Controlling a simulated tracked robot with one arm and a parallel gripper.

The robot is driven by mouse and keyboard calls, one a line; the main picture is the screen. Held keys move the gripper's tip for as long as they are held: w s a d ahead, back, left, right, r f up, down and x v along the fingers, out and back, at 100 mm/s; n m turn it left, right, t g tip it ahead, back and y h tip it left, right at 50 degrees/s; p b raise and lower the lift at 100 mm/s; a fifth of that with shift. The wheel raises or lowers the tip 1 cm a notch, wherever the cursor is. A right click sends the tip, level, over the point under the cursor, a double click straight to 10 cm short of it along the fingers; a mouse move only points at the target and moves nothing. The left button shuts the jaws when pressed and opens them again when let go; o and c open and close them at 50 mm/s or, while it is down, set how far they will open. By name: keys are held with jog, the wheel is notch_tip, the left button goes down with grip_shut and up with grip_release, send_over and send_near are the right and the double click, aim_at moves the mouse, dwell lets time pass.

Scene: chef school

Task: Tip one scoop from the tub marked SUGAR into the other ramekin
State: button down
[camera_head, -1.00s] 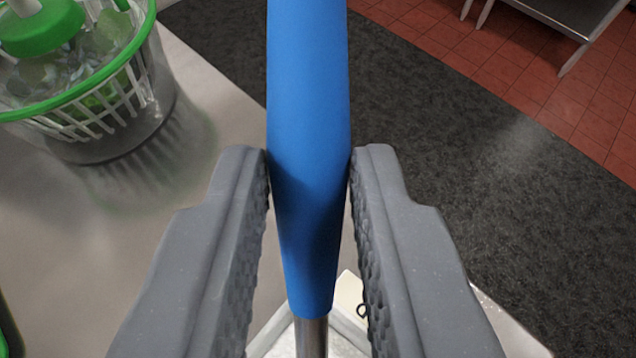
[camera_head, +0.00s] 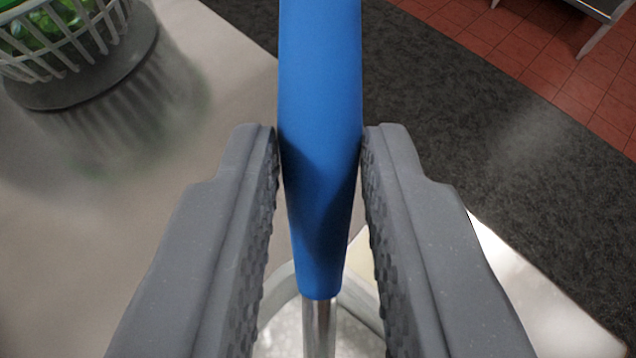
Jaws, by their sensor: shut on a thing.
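My gripper (camera_head: 320,140) is shut on the blue handle (camera_head: 320,60) of a utensil, one grey finger on each side. The handle runs upright through the picture and narrows into a metal shaft (camera_head: 319,325) at the bottom. The utensil's lower end is out of view. Below and behind the shaft is a pale container with a curved rim (camera_head: 281,299), partly hidden by my fingers. White matter shows inside the rim. I cannot tell whether it is a tub or a ramekin. No SUGAR mark can be read.
A pale basket (camera_head: 60,45) with green leaves in it stands on the grey counter (camera_head: 215,60) at the upper left. A white surface (camera_head: 540,300) shows at the lower right. Beyond the counter are a dark mat (camera_head: 480,120) and red floor tiles (camera_head: 540,65).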

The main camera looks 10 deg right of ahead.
notch_tip(320, 180, down, 2)
jog(key=shift+b, duration=0.6)
jog(key=shift+s+a+r+b, duration=0.1)
jog(key=shift+s+r+b, duration=0.2)
jog(key=shift+s, duration=0.3)
jog(key=shift+s+a+f+b, duration=0.1)
jog(key=shift+s+b, duration=0.25)
jog(key=shift+s, duration=0.2)
jog(key=shift+s+r, duration=0.15)
jog(key=shift+r, duration=0.05)
jog(key=shift+r+p, duration=1.9)
jog(key=shift+r, duration=0.8)
notch_tip(320, 180, up, 4)
jog(key=p, duration=0.4)
send_over(319, 337)
jog(key=w, duration=0.1)
jog(key=shift+w+r, duration=0.15)
jog(key=shift+r, duration=0.05)
jog(key=shift+f, duration=0.1)
